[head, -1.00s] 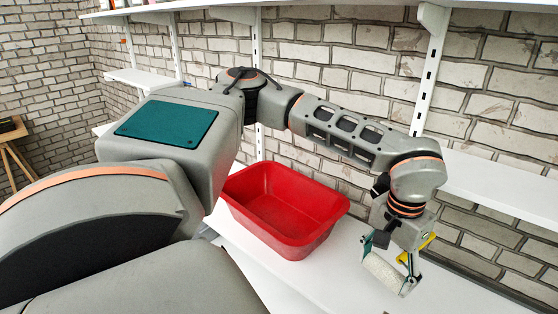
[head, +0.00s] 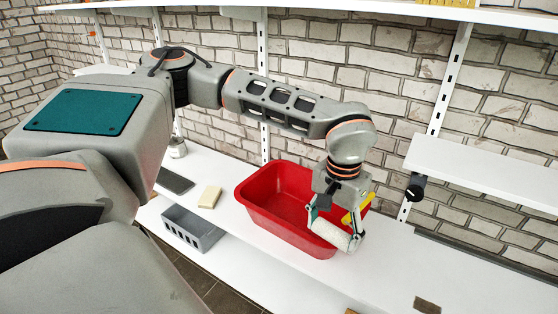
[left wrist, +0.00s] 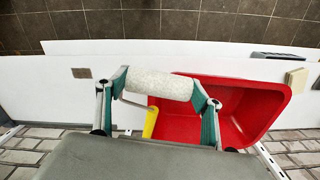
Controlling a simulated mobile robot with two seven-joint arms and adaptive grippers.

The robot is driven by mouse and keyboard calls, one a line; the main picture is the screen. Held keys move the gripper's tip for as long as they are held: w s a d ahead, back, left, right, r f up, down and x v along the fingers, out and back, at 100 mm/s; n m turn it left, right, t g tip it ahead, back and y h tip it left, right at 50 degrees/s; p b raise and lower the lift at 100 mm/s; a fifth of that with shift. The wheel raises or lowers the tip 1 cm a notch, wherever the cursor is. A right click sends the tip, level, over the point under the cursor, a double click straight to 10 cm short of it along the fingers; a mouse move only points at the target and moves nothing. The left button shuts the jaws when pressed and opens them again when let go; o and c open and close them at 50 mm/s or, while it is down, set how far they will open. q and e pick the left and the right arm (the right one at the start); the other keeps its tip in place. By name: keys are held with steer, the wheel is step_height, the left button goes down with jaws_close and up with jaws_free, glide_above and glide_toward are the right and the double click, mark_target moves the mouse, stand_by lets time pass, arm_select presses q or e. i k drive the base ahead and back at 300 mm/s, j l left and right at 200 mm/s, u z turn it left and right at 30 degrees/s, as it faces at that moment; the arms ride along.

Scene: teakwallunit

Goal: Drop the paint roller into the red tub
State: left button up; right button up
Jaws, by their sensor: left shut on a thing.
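The paint roller (head: 331,234) has a pale speckled sleeve and a yellow handle (head: 358,207). My left gripper (head: 335,237) is shut on the sleeve, one finger at each end; the left wrist view also shows the sleeve (left wrist: 160,83) between the fingers. The red tub (head: 262,203) is an open, rectangular tub on the white shelf. In the head view the roller overlaps the tub's right front corner. In the left wrist view it overlaps one end of the tub (left wrist: 243,112). The gripper and wrist hide part of the tub. My right gripper is not in view.
A cream block (head: 210,197) and a dark flat object (head: 175,180) lie left of the tub on the white shelf (head: 300,268). A grey slotted basket (head: 193,231) sits lower. A small brown piece (head: 427,305) lies at the right. A higher shelf (head: 490,172) is at right.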

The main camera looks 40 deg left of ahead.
mark_target(292, 214)
steer(key=j, duration=0.4)
steer(key=k+j+u, duration=0.15)
steer(key=j, duration=0.7)
steer(key=i+j+u, duration=0.15)
steer(key=j, duration=0.25)
